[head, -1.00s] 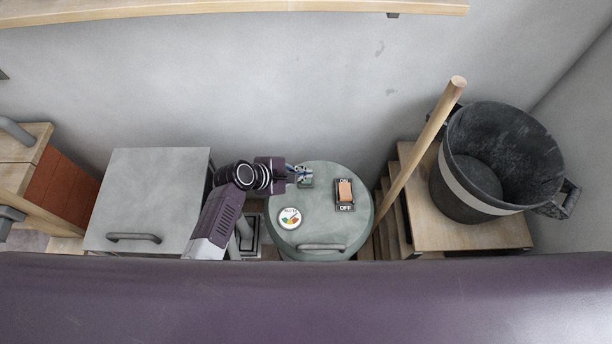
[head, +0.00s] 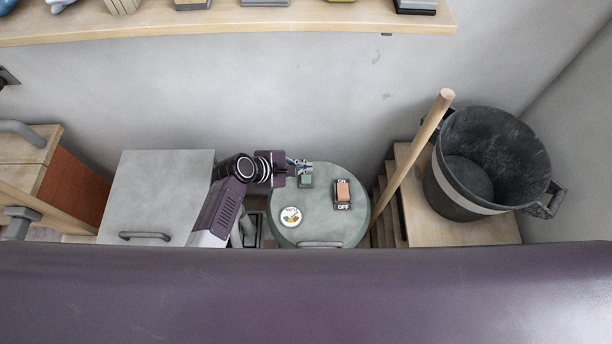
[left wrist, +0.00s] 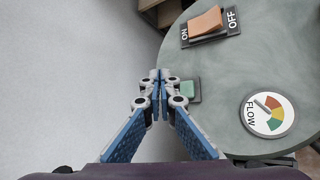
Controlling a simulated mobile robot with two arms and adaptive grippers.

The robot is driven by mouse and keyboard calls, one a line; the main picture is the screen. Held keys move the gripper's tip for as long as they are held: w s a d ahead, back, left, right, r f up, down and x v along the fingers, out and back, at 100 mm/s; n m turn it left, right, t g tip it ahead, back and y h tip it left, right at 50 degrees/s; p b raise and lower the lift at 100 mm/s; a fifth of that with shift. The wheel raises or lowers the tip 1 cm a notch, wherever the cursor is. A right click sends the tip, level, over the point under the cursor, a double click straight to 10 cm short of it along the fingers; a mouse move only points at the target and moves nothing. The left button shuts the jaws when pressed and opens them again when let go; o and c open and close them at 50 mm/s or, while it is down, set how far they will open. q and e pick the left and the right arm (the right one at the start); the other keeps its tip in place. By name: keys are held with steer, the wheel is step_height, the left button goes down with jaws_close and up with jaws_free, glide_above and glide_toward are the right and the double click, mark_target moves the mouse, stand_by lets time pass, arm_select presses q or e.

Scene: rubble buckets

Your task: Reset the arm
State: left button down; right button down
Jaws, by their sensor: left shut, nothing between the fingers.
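My left gripper (head: 304,163) is shut and empty over the rear left edge of the round grey-green lid in the head view. In the left wrist view its blue fingers (left wrist: 159,76) meet beside a small green button block (left wrist: 190,91), overlapping its left side in the picture. I cannot tell whether they touch. The green block also shows in the head view (head: 305,181), just below the fingertips. An orange ON/OFF switch (head: 342,194) and a round flow gauge (head: 291,216) sit on the same lid (head: 317,227). My right gripper is not in view.
A black bucket (head: 458,204) stands on a wooden box (head: 482,232) at the right, with a wooden pole (head: 412,156) leaning beside it. A grey lidded box (head: 160,190) is left of my arm. A wooden shelf (head: 250,22) with several items runs above.

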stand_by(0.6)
arm_select(q)
steer(key=shift+s+a+m, duration=0.2)
steer(key=shift+s+m, duration=0.15)
steer(key=shift+m, duration=0.05)
steer(key=s+a+r+m+g+y, duration=0.1)
steer(key=s+a+r+m+y, duration=0.1)
steer(key=s+a+r+m, duration=0.35)
steer(key=s+a+r+m+y, duration=0.3)
steer(key=s+a+m, duration=0.3)
steer(key=s+a, duration=0.3)
steer(key=s+a+r+m+g+y, duration=0.1)
steer(key=s+a+r+m+y, duration=0.1)
steer(key=s+a+r+m, duration=0.5)
steer(key=s+d+f+g+b, duration=0.1)
steer(key=s+f+b, duration=0.1)
steer(key=f, duration=1.3)
steer(key=s+d+f+b, duration=0.1)
steer(key=f, duration=1.5)
steer(key=s+a+f+g+b, duration=0.1)
steer(key=s+a+f+b, duration=0.2)
steer(key=s+f, duration=1.5)
step_height(320, 180, down, 3)
steer(key=shift+f+n+b, duration=0.1)
steer(key=shift+n+b, duration=0.2)
steer(key=shift+n, duration=0.05)
